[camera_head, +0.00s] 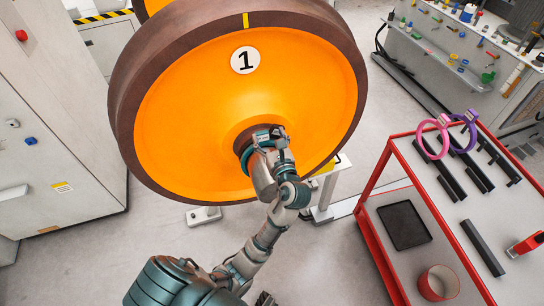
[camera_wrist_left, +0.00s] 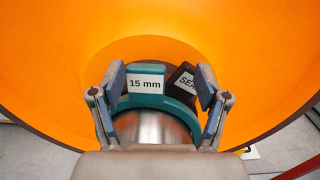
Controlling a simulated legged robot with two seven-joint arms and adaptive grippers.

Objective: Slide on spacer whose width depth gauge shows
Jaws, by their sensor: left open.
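A teal ring spacer (camera_wrist_left: 147,100) labelled "15 mm" sits around the metal axle end (camera_wrist_left: 152,127) at the hub of the orange wheel (camera_head: 185,110). The spacer also shows at the hub in the head view (camera_head: 246,158). A dark piece (camera_wrist_left: 183,78) with a partly hidden label starting "SE" is at the ring's upper right. My left gripper (camera_wrist_left: 161,82) is open, its fingers on either side of the ring; whether they touch it is unclear. A pink ring (camera_head: 433,137) and a purple ring (camera_head: 464,131) stand on the red cart. I see no readable depth gauge.
The red-framed cart (camera_head: 490,225) at right holds dark bars, a black tray (camera_head: 404,225), a red cup (camera_head: 438,283) and a red item (camera_head: 526,243). Grey cabinets (camera_head: 60,140) stand at left. A bench (camera_head: 450,50) is at back right. Floor between wheel and cart is mostly clear.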

